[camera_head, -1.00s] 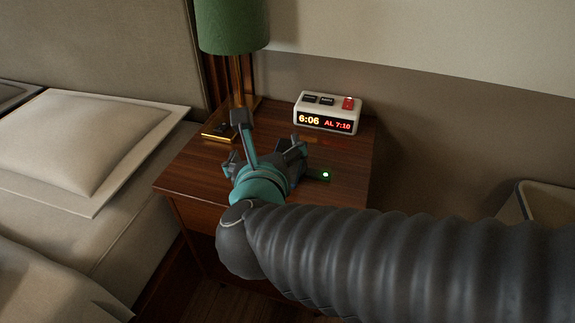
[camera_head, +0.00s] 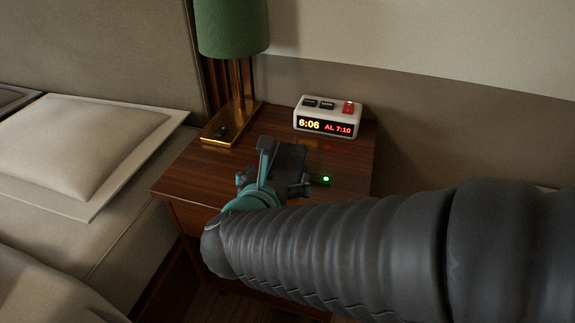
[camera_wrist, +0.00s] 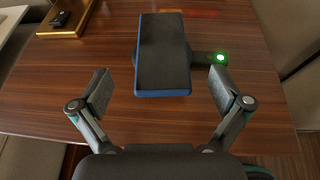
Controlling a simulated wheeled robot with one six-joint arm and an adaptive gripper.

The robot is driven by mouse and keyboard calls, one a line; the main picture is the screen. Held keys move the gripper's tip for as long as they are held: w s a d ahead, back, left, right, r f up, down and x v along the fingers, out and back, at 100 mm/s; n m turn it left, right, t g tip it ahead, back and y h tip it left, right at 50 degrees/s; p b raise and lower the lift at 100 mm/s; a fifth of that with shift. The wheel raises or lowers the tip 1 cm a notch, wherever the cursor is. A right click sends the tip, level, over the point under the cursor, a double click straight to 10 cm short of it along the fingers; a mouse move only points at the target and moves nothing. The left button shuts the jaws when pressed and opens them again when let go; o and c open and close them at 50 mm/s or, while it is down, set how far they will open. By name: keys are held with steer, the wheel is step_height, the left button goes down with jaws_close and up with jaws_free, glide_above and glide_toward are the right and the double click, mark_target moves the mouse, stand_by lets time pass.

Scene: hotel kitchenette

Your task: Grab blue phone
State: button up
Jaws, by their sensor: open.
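The blue phone (camera_wrist: 163,52) has a dark face and a blue edge. In the wrist view it lies lengthwise ahead of my gripper, over a dark strip with a lit green light (camera_wrist: 220,58). In the head view the phone (camera_head: 284,154) shows as a dark slab on the nightstand (camera_head: 190,178), partly hidden by my gripper (camera_head: 270,180). My gripper (camera_wrist: 161,92) is open and empty. Its two fingers stand apart, to the left and right of the phone's near end, with the phone between their lines but not touched.
A white alarm clock (camera_head: 328,116) stands at the back right of the nightstand. A green lamp (camera_head: 232,28) with a brass base (camera_head: 222,135) stands at the back left. The bed (camera_head: 90,150) is to the left and the wall is behind.

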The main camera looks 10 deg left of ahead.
mark_target(287, 163)
steer(key=shift+x, duration=3)
steer(key=shift+s+d, duration=0.1)
steer(key=c, duration=1.3)
steer(key=shift+c, duration=0.3)
steer(key=shift+r, duration=0.1)
